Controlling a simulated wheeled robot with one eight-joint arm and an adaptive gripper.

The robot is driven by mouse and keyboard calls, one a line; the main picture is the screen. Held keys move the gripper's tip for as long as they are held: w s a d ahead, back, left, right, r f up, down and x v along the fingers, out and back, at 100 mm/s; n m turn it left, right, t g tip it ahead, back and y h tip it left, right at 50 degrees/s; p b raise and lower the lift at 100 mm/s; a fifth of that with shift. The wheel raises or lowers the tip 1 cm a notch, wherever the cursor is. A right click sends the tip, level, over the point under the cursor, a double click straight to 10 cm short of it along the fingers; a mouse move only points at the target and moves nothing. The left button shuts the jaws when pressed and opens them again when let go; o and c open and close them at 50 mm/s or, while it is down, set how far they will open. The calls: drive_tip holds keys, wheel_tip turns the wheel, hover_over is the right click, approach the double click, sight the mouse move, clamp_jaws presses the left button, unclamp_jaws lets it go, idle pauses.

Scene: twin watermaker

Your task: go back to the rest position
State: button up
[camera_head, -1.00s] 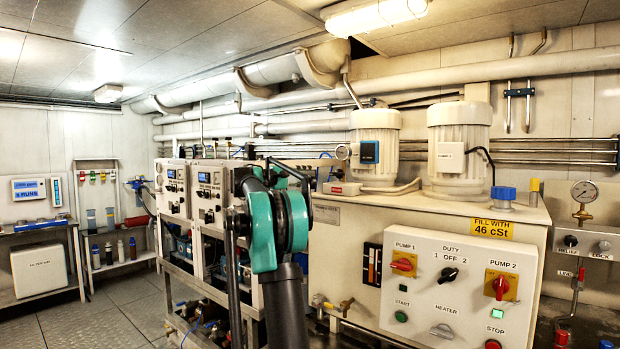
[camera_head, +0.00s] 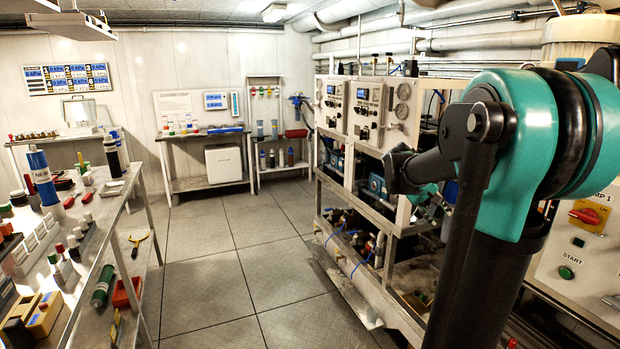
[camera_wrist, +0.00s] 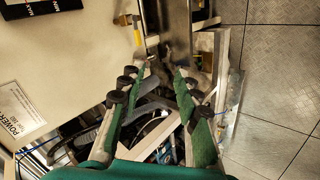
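My gripper (camera_wrist: 161,68) shows in the wrist view with two green fingers and dark joints. Its fingertips are apart, with a clear gap and nothing held between them. It points down past the edge of a pale cabinet (camera_wrist: 60,75), above a metal frame with hoses and cables (camera_wrist: 150,135). I cannot tell its height above them. In the head view my teal and black arm fills the right side. The fingers are not clearly visible there.
The metal rack with gauges and panels (camera_head: 385,115) stands close beside my arm. A cluttered workbench (camera_head: 105,215) is at the left. The tiled floor (camera_head: 225,270) between them is clear. A pump control panel (camera_head: 575,262) is partly hidden behind my arm at the right.

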drive_tip(key=s+a+f+t+y, duration=0.1)
drive_tip(key=s+a+f+y, duration=0.6)
drive_tip(key=s+a+f, duration=1.2)
drive_tip(key=s+f, duration=0.2)
drive_tip(key=s, duration=0.1)
drive_tip(key=shift+s+a+y, duration=0.15)
drive_tip(key=shift+s+y, duration=0.2)
drive_tip(key=shift+y, duration=0.05)
